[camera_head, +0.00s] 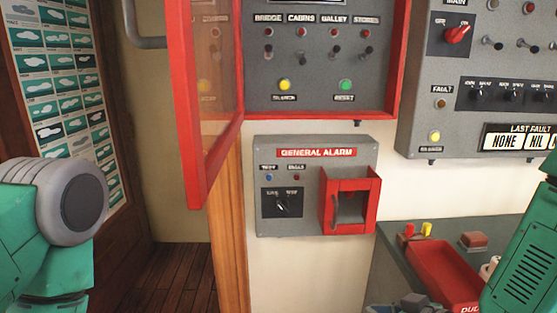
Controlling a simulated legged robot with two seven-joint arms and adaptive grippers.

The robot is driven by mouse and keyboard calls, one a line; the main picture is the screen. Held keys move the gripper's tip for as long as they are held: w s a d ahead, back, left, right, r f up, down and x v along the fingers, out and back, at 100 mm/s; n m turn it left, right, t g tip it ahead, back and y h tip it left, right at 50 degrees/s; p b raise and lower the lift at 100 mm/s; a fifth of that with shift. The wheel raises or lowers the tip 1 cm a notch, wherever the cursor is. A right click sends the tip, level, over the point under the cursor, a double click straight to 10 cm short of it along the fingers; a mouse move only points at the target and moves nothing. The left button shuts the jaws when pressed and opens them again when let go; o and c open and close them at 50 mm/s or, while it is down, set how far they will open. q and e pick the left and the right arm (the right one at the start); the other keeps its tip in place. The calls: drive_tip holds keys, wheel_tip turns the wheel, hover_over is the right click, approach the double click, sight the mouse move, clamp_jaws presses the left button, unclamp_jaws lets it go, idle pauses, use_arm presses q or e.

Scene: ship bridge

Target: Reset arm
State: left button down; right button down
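My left arm shows at the left edge as a green link with a round grey joint; its gripper is out of view. My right arm shows at the right edge as a green link over the desk. Dark grey parts at the bottom edge look like the top of my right gripper (412,303), mostly cut off by the frame. Its fingers are not visible, so I cannot tell whether it holds anything. Neither arm visibly touches a panel.
A red-framed alarm panel (312,102) has its glazed door (208,95) swung open to the left. Below is the general alarm box (284,222) with a red cover (350,200). A grey fault panel (470,118) hangs right. A desk (398,268) holds a red tray (440,270).

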drive_tip(key=s+d+f+m+g+h+b, duration=0.1)
drive_tip(key=s+d+f+g+h, duration=0.1)
drive_tip(key=s+f, duration=0.6)
drive_tip(key=s+d+f+m+g+h+b, duration=0.2)
drive_tip(key=s+d+f+g, duration=0.2)
drive_tip(key=s+f, duration=0.3)
drive_tip(key=s+d+f+m+g+h+b, duration=0.2)
drive_tip(key=s+f, duration=0.6)
drive_tip(key=s, duration=0.4)
drive_tip(key=shift+s+d+f+g, duration=0.35)
drive_tip(key=shift+d+g, duration=0.15)
drive_tip(key=shift+w, duration=0.15)
